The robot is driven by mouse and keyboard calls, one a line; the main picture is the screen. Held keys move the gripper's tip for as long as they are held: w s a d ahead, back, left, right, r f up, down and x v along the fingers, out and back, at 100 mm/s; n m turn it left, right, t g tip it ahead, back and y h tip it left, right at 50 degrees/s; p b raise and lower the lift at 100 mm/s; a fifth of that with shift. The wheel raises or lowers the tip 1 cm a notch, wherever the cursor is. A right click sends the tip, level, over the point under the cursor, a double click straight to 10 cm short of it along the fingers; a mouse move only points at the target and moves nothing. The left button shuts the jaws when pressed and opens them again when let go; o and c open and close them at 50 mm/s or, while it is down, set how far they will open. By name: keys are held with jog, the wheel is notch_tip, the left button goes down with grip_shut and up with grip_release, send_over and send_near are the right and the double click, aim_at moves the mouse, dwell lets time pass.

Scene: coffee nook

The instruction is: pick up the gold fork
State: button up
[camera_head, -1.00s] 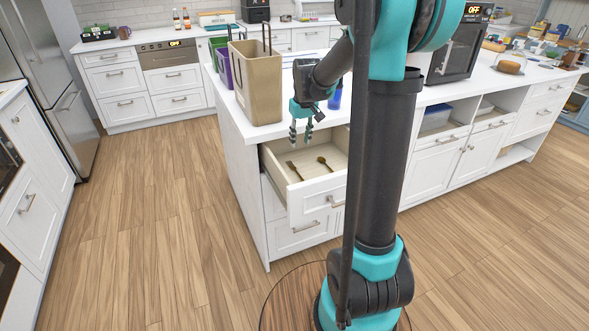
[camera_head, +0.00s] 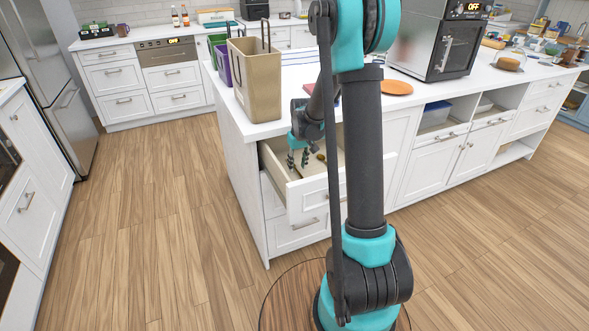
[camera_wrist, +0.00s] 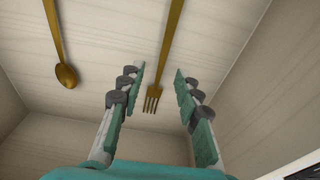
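The gold fork (camera_wrist: 167,56) lies on the floor of the open drawer. In the wrist view its tines point toward my gripper, and its far handle end runs out of the picture. My gripper (camera_wrist: 161,85) is open, with one finger on each side of the fork and nothing held. How far the fingers are above the fork I cannot tell. A gold spoon (camera_wrist: 65,68) lies to the left, outside the fingers. In the head view my gripper (camera_head: 298,160) is down inside the drawer (camera_head: 330,182). The fork cannot be made out clearly there.
The drawer walls are close around my gripper. A tan bin (camera_head: 257,82) stands on the counter corner above the drawer. An orange plate (camera_head: 396,87) and a black oven (camera_head: 437,45) are farther right on the counter. The wooden floor (camera_head: 170,220) to the left is clear.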

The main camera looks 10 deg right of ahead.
jog(key=shift+w+f, duration=0.1)
jog(key=shift+f, duration=0.65)
jog(key=shift+f, duration=0.1)
grip_shut()
